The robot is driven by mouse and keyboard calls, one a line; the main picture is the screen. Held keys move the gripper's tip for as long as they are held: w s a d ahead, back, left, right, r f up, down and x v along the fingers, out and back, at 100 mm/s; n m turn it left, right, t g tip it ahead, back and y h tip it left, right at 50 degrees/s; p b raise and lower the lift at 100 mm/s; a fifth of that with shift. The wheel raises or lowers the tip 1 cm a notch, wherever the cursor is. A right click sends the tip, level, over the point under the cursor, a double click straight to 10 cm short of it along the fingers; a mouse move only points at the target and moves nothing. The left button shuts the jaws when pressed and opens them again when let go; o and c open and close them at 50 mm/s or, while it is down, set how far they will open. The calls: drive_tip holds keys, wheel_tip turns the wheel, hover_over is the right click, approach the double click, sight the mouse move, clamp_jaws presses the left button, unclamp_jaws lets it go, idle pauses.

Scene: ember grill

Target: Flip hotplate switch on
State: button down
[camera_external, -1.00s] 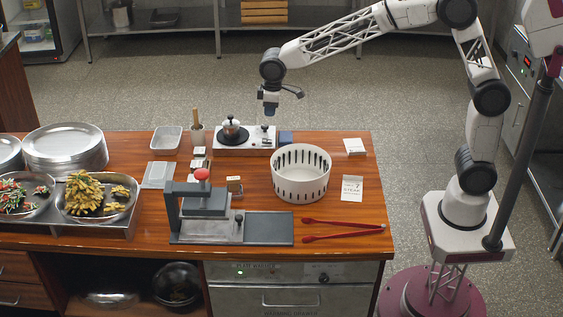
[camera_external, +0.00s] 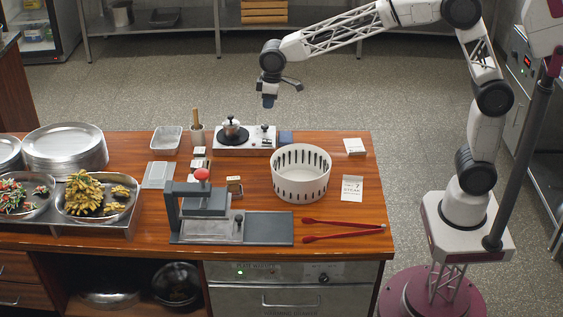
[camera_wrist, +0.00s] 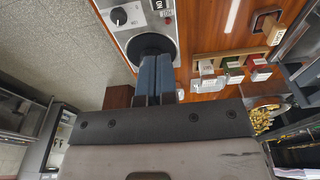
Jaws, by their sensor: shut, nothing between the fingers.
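I cannot tell the switch position. My gripper (camera_external: 269,102) is shut and empty, in the air above and apart from the hotplate. Its closed fingers (camera_wrist: 155,75) cover part of the hotplate.
A white slotted basket (camera_external: 300,190) stands right of centre, with red tongs (camera_external: 340,223) in front. A press with a red knob (camera_external: 202,174) stands at the front middle.

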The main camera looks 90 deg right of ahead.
sight(263, 140)
drive_tip(key=shift+f, duration=0.2)
drive_tip(key=f, duration=0.4)
drive_tip(key=w+f, duration=0.1)
drive_tip(key=f, duration=0.7)
drive_tip(key=shift+w+f, duration=0.3)
drive_tip(key=shift+f, duration=0.5)
